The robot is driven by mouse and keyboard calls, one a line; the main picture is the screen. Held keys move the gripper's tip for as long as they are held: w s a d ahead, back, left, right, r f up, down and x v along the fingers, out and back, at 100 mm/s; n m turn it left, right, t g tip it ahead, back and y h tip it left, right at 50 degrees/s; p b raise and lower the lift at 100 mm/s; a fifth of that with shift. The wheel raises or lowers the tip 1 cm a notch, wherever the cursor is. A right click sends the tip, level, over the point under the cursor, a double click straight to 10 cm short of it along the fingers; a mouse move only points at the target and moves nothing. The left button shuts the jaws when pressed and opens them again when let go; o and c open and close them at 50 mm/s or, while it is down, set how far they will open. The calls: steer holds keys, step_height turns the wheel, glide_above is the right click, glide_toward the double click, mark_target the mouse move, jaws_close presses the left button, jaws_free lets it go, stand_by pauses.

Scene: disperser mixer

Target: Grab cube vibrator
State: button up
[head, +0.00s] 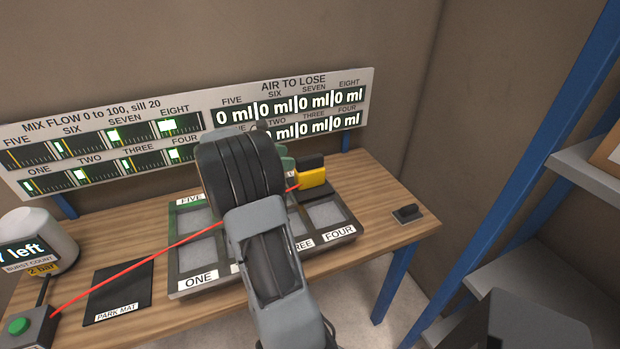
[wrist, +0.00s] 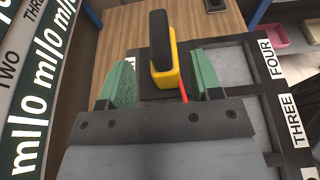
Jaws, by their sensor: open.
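The cube vibrator appears to be the yellow block with a black top (head: 312,176), standing upright at the back right of the tray near the FOUR column. In the wrist view the yellow and black block (wrist: 166,62) shows between my two green fingers. My gripper (wrist: 160,68) is open, with one finger on each side of it in the picture. I cannot tell whether either finger touches it. In the head view my arm hides most of the gripper (head: 287,158). A red line runs from the block to a box with a green button (head: 36,326).
The dark tray (head: 346,237) with labelled cells lies on the wooden table (head: 385,190). A black park mat (head: 120,288) and a white canister (head: 40,235) are at left. A display board (head: 290,90) stands behind. A small black piece (head: 406,214) lies at right.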

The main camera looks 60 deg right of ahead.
mark_target(307, 158)
steer(key=shift+p+x, duration=0.55)
steer(key=shift+x, duration=3.35)
steer(key=shift+w+f, duration=0.1)
steer(key=shift+w, duration=0.05)
steer(key=shift+c, duration=0.2)
jaws_close()
steer(key=shift+d, duration=0.1)
